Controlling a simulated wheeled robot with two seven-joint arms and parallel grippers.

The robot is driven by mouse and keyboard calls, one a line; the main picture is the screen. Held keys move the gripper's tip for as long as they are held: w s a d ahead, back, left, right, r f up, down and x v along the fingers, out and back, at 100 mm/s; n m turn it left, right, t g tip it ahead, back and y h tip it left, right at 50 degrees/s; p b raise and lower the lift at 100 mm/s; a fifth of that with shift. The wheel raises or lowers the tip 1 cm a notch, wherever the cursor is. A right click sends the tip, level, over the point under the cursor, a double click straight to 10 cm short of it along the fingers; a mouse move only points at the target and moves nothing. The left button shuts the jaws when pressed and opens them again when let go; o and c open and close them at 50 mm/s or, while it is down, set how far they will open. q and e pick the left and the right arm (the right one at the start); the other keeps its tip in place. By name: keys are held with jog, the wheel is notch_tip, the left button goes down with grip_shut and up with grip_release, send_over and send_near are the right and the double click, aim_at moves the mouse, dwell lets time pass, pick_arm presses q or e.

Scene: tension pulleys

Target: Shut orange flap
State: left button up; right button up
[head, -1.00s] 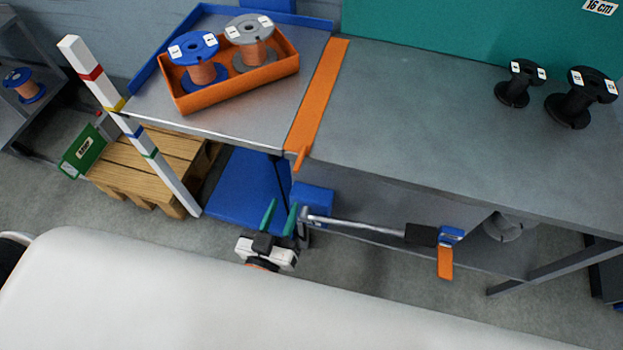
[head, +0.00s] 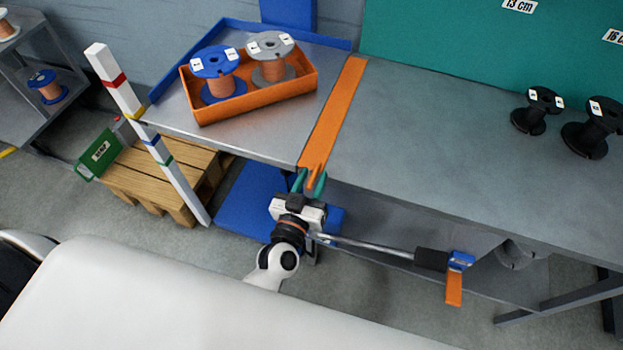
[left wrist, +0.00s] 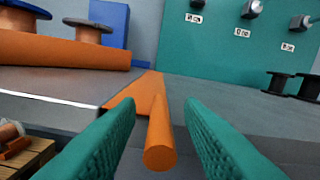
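The orange flap (head: 335,112) is a long flat strip lying along the seam between the metal platform and the grey workbench. Its rod-like handle (left wrist: 160,145) sticks out past the front edge toward me. My left gripper (head: 310,183) is at that front end, below the flap's near tip. In the left wrist view its two green fingers (left wrist: 161,140) stand apart, one on each side of the handle, with gaps visible on both sides. My right gripper is not in view.
An orange tray (head: 250,98) with a blue spool (head: 217,72) and a grey spool (head: 271,58) stands on the platform. Black spools (head: 537,111) sit on the workbench (head: 450,140). A striped post (head: 150,137) and a wooden pallet (head: 150,188) stand left. A lever with an orange tab (head: 454,289) is at lower right.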

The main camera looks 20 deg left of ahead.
pick_arm(q)
jog(key=shift+c, duration=0.3)
grip_shut()
